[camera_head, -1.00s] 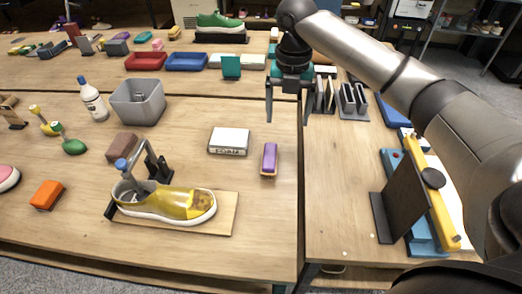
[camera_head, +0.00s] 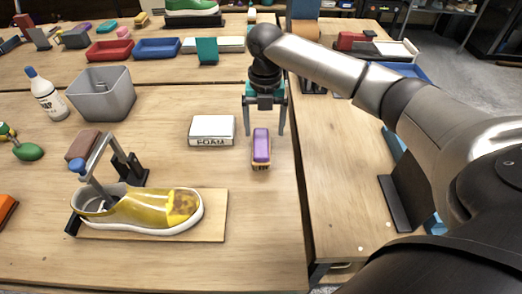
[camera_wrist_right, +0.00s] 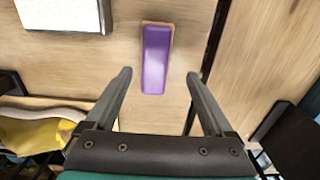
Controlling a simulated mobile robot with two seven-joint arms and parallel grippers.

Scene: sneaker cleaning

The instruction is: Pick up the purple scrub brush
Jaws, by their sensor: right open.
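The purple scrub brush (camera_head: 261,146) lies on the table to the right of the white foam block, its purple top facing up. It also shows in the right wrist view (camera_wrist_right: 156,60), beyond the fingertips and between their lines. My right gripper (camera_head: 264,133) is open and empty above the table, pointing down over the brush. In the wrist view its two fingers (camera_wrist_right: 160,75) are spread wide and do not appear to touch the brush. My left gripper is not in view.
A white block marked FOAM (camera_head: 212,131) sits left of the brush. A yellow shoe (camera_head: 150,212) stands on a wooden board in front. A grey bin (camera_head: 101,95) and a white bottle (camera_head: 45,95) stand left. A gap between tables runs right of the brush.

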